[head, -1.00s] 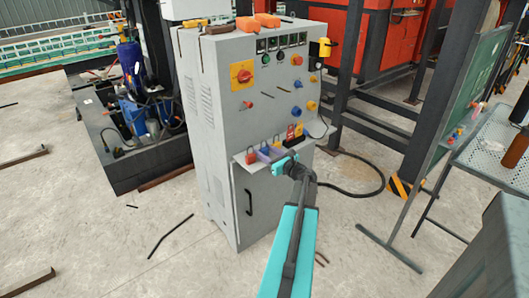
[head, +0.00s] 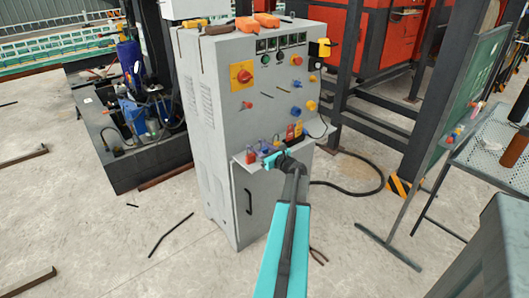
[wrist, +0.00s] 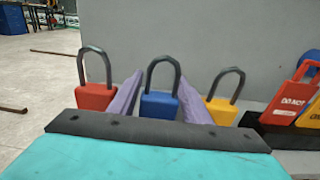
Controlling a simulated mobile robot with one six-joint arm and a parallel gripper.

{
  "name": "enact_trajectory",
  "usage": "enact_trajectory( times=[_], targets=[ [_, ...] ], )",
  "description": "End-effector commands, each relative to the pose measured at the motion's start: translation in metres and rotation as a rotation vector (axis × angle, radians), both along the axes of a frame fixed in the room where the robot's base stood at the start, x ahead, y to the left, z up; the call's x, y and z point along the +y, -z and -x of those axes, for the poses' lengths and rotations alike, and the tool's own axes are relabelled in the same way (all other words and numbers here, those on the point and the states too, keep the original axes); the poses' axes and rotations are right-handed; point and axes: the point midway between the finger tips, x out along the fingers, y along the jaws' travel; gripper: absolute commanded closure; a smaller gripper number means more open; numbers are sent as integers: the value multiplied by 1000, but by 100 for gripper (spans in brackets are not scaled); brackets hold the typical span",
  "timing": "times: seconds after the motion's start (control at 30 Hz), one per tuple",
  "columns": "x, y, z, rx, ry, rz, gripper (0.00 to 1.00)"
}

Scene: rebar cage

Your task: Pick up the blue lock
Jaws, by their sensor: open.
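The blue lock (wrist: 159,105) stands upright with its dark shackle up, in the middle of the wrist view. In the head view it is small and partly hidden by my gripper on the cabinet's front ledge. My gripper (wrist: 159,102) is open, with one purple finger on each side of the blue lock in the picture. I cannot tell how far the lock reaches in between them. My gripper shows in the head view (head: 268,158) at the ledge. The lower part of the lock is hidden behind the dark edge of my gripper.
A red lock (wrist: 95,96) stands left of the blue one, and a yellow lock (wrist: 221,110) stands right. Red tags (wrist: 290,98) are farther right. The grey cabinet (head: 215,110) rises behind the ledge, with knobs above. Pliers (head: 318,256) lie on the floor.

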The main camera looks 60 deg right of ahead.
Motion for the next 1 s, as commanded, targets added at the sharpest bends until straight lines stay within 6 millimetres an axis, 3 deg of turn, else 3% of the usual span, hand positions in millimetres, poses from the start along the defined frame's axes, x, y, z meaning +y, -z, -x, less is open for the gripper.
enact_trajectory(
  times=[0.1, 0.3, 0.77, 1.0],
  targets=[
    [0, 0, 0, 0, 0, 0, 60],
    [0, 0, 0, 0, -1, 0, 89],
    [2, -6, 3, -1, -1, 2, 89],
    [3, -31, 3, -1, -1, 2, 89]
  ],
)
